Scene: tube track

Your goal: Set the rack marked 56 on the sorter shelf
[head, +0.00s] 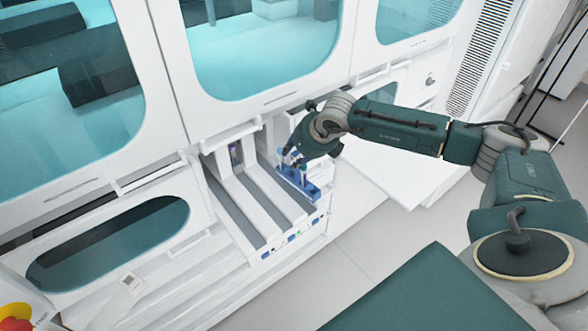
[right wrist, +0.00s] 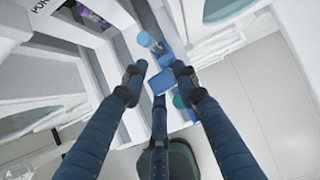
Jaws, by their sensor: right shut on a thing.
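A blue tube rack (head: 298,183) sits at the right lane of the white sorter shelf (head: 262,213). My right gripper (head: 293,160) reaches down over it from behind and is shut on it. In the right wrist view the blue rack (right wrist: 160,78) lies between the fingers of my right gripper (right wrist: 157,82), with a light blue round cap at its upper end. The fingers hide part of the rack. No number can be read on it. I cannot tell whether the rack rests on the lane or hangs just above it. My left gripper is not in view.
The shelf has several parallel lanes with grey strips; those left of the rack look empty, except for a small dark purple item (head: 236,155) at the back of one. White cabinets with teal windows stand behind. A white panel (head: 388,178) juts out at the right.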

